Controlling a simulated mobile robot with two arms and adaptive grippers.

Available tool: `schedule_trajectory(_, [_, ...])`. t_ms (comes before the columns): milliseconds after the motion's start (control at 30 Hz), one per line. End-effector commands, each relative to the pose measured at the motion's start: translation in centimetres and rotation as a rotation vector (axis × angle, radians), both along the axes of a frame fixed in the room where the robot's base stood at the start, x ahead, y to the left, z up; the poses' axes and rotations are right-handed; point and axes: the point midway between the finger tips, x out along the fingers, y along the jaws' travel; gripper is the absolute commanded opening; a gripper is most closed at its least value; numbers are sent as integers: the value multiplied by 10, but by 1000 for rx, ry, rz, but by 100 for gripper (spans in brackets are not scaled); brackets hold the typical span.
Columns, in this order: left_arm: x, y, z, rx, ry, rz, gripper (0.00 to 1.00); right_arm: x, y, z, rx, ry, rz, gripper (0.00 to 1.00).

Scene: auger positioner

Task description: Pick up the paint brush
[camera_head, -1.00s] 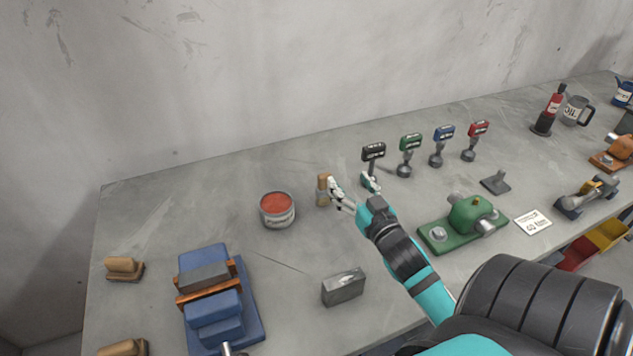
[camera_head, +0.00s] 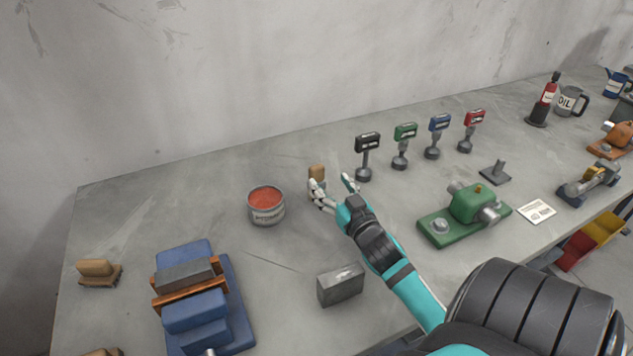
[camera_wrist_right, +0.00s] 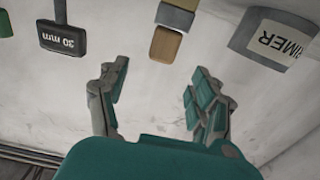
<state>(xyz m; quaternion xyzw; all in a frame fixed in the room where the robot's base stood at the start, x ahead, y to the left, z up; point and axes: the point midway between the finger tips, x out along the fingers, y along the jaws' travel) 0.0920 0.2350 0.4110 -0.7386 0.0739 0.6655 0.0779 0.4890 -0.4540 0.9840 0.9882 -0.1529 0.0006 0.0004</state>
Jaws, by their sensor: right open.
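The paint brush appears to be the small upright tan piece (camera_head: 317,172) right of the paint can, its lower part hidden behind a finger of my right gripper. In the right wrist view the brush (camera_wrist_right: 166,44) is a tan block with a grey band and a brown part, beyond the fingertips and apart from them. My right gripper (camera_head: 331,182) is open and empty, with its left finger in front of the brush in the head view. Its two spread fingers also show in the right wrist view (camera_wrist_right: 160,70). My left gripper is not seen.
An open can of red paint (camera_head: 267,204) stands left of the brush. A black-topped stand (camera_head: 367,143) is close on the right, with similar green, blue and red ones beyond. A grey metal block (camera_head: 340,285) and a green machine (camera_head: 466,212) lie nearer the front.

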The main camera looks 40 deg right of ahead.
Motion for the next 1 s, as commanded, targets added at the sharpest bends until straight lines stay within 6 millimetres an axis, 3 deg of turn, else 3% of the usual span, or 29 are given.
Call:
schedule_trajectory(600, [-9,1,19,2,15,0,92,71,-20,4,1,0,-1,65])
schedule_trajectory(900, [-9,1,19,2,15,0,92,76,-22,2,2,2,0,65])
schedule_trajectory(1000, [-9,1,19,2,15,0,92,76,-22,2,1,1,0,54])
